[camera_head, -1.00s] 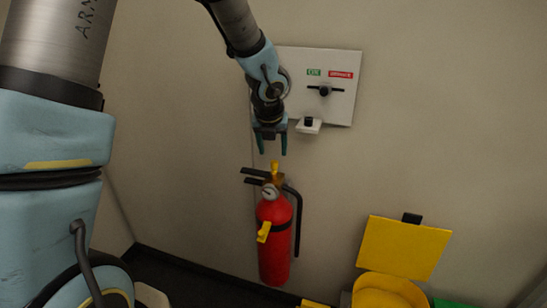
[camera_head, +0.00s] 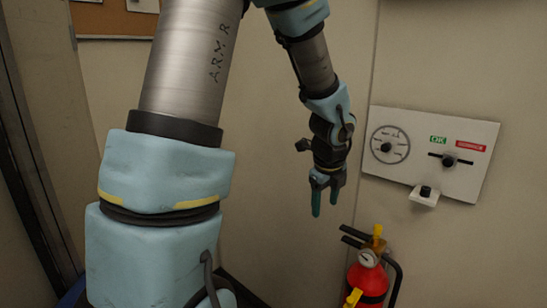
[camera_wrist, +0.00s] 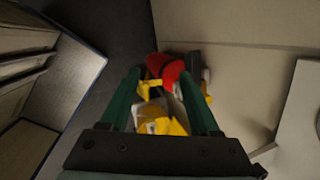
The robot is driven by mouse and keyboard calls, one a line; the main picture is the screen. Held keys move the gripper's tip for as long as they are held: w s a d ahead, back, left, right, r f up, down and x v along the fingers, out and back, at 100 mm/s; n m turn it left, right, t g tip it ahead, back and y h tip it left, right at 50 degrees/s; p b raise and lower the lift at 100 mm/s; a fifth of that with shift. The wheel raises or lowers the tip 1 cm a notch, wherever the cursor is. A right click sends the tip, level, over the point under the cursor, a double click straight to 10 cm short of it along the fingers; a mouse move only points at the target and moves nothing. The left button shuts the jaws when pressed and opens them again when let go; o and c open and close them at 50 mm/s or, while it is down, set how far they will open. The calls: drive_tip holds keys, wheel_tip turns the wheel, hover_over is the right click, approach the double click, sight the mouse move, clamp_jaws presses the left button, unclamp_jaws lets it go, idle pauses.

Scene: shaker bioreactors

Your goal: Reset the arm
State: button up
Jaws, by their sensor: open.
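My gripper (camera_head: 325,203) hangs from my arm in the head view, fingers pointing down, in front of the bare wall. It is left of the wall panel and above and to the left of the fire extinguisher. In the wrist view my gripper's two green fingers (camera_wrist: 165,95) stand apart. No object is held between them; yellow and red things show beyond them, farther off.
A red fire extinguisher (camera_head: 368,284) hangs low on the wall. A white panel (camera_head: 475,178) with a dial, a slider and green and red labels is mounted right of my gripper. A corkboard (camera_head: 105,22) is at upper left. A blue-edged box (camera_wrist: 75,80) shows in the wrist view.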

drive_tip(key=s+a+n+g, duration=0.1)
drive_tip(key=s+a+n, duration=0.3)
drive_tip(key=a+n, duration=0.6)
drive_tip(key=s+a+n, duration=0.4)
drive_tip(key=a+n, duration=0.6)
drive_tip(key=n, duration=0.8)
drive_tip(key=shift+s+a+g+y, duration=0.25)
drive_tip(key=shift+s+g+y, duration=0.05)
drive_tip(key=shift+s+g, duration=0.1)
